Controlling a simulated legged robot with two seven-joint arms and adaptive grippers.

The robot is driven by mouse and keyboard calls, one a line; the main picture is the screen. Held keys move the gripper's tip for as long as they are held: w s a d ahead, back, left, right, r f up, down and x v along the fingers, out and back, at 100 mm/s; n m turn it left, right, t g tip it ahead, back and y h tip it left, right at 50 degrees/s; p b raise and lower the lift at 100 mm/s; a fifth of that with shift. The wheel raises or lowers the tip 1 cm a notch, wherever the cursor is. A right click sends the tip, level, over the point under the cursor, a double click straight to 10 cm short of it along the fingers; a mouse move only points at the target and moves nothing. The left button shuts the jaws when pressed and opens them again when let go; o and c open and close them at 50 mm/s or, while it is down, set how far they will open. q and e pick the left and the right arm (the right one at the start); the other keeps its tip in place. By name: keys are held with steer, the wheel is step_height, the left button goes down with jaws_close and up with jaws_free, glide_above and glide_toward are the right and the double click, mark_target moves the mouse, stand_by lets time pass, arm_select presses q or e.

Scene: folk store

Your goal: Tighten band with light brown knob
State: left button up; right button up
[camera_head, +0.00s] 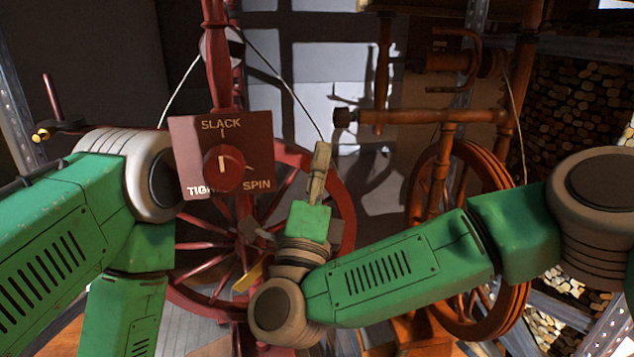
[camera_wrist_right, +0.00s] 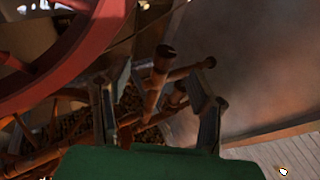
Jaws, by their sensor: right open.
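A brown wooden rod ends in a round knob (camera_head: 345,117) beside the upper part of the orange-brown spinning wheel (camera_head: 462,235); the knob looks dark in this light. In the right wrist view, a knobbed rod end (camera_wrist_right: 164,52) shows beyond and between my fingers. A white band (camera_head: 520,120) runs down from the brown wheel's top. My left gripper is out of view.
A red spinning wheel (camera_head: 342,205) stands left of and behind my right gripper. A red panel (camera_head: 180,140) reads SLACK, TIGHT and SPIN around a red dial (camera_head: 223,168). Stacked logs (camera_head: 570,100) fill shelves at right. A pale wall (camera_head: 320,60) lies behind.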

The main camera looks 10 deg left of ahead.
steer(key=v, duration=0.3)
steer(key=shift+d+r, duration=0.1)
steer(key=shift+d, duration=0.2)
steer(key=shift+a, duration=0.1)
